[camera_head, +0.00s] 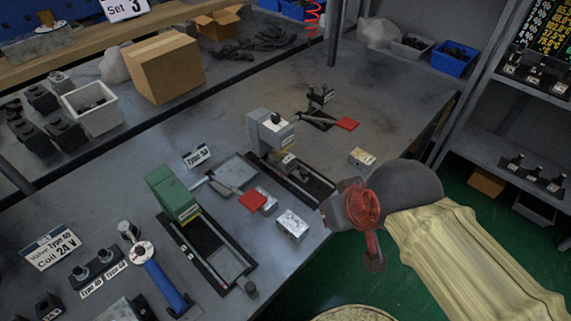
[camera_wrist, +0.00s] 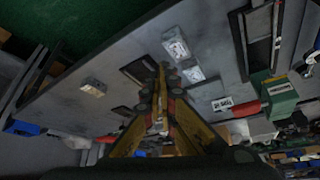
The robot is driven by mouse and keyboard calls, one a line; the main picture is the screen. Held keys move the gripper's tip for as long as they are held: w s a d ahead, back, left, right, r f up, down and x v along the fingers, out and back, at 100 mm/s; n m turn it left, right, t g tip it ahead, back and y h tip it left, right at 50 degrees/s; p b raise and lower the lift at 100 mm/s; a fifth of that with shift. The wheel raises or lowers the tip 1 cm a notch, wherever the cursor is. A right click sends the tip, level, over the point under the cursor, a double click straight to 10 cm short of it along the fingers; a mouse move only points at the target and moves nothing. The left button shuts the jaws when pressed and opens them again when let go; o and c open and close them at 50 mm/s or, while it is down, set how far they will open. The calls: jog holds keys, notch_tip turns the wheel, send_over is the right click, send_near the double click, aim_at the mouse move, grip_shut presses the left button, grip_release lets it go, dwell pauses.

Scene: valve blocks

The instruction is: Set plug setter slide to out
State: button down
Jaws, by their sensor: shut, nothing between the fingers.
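Two bench devices on long dark rail bases stand on the grey table; no label that I can read says which is the plug setter. The grey-headed device (camera_head: 268,130) stands at the middle, its dark base running toward my arm. The green-headed device (camera_head: 172,195) is at the left, with a base frame (camera_head: 212,262) and a knob (camera_head: 251,289) at its near end; its green head (camera_wrist: 281,93) also shows in the wrist view. My gripper (camera_wrist: 160,72) is shut and empty. In the wrist view its fingers cover part of a dark base (camera_wrist: 138,70). I cannot tell whether they touch it.
Metal blocks (camera_head: 293,224) and a lone block (camera_head: 362,158) lie near the grey-headed device. Red-handled parts (camera_head: 252,201) lie nearby. A blue-handled tool (camera_head: 166,286) is at front left. A cardboard box (camera_head: 163,66) is at the back. The right side of the table is fairly clear.

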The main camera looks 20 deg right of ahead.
aim_at(304, 171)
jog(key=c, duration=2.6)
grip_release()
